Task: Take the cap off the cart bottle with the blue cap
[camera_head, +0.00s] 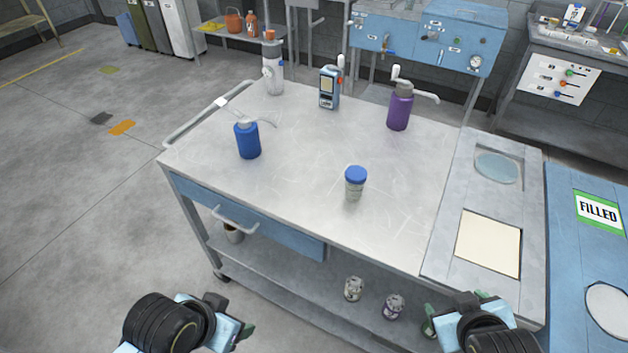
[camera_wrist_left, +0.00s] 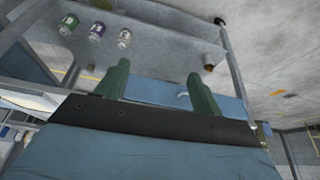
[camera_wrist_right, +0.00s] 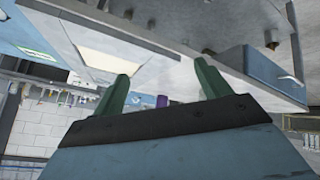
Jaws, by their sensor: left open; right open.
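The bottle with the blue cap (camera_head: 355,176) stands upright on the cart top (camera_head: 300,190), right of its middle. Its body (camera_head: 354,191) is clear with greyish contents, and the cap is on it. My right gripper (camera_head: 455,318) is at the cart's near right corner, below and right of the bottle. Its two green fingers are apart and empty in the right wrist view (camera_wrist_right: 162,82). My left gripper (camera_head: 235,325) is low in front of the cart's near left side. Its fingers are apart and empty in the left wrist view (camera_wrist_left: 160,82). Neither gripper touches the bottle.
Several small jars (camera_head: 354,289) sit on the lower shelf. A blue "FILLED" surface (camera_head: 565,230) is at the right.

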